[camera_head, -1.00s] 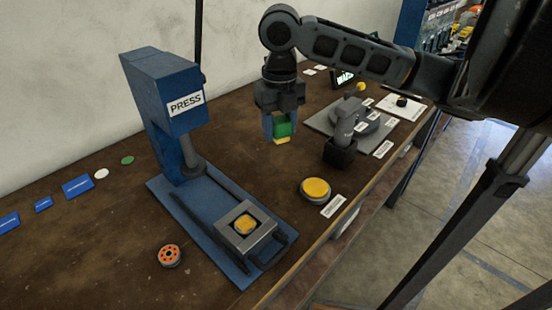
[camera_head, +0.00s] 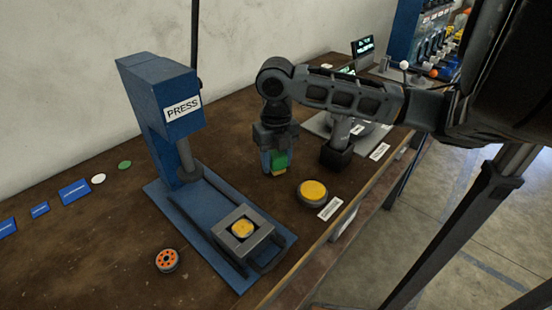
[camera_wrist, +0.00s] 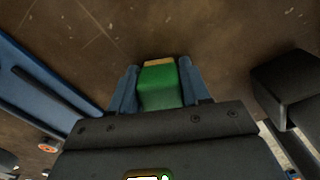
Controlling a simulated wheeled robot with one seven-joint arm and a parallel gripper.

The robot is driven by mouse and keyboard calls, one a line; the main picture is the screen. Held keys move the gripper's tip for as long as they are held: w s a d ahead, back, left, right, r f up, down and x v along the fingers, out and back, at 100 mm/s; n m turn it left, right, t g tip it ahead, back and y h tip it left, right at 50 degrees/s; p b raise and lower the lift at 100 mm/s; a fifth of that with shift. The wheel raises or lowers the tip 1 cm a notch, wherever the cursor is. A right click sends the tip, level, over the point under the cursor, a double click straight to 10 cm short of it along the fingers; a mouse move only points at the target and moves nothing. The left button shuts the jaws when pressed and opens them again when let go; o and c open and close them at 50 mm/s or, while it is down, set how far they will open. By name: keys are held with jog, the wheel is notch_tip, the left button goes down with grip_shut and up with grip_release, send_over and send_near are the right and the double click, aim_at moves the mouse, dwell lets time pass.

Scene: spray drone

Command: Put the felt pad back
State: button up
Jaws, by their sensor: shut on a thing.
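The felt pad seems to be the green block (camera_head: 280,159) with a tan edge along its lower end. My gripper (camera_head: 275,165) is shut on it and points down, low over the brown bench between the blue press and the dark block with a grey handle. In the wrist view the green block (camera_wrist: 161,88) sits between the two blue fingers, its tan end (camera_wrist: 158,63) facing the bench. I cannot tell whether its lower end touches the bench.
The blue press (camera_head: 160,105) stands left, with a yellow piece in its metal holder (camera_head: 242,232). A yellow-topped disc (camera_head: 313,192) lies right of my gripper, near the bench edge. An orange dotted disc (camera_head: 166,260) lies in front. The dark block (camera_head: 338,153) stands close on the right.

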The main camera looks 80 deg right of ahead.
aim_at(276, 153)
jog(key=o, duration=1)
jog(key=shift+f, duration=0.1)
notch_tip(276, 153, up, 12)
jog(key=shift+r, duration=0.15)
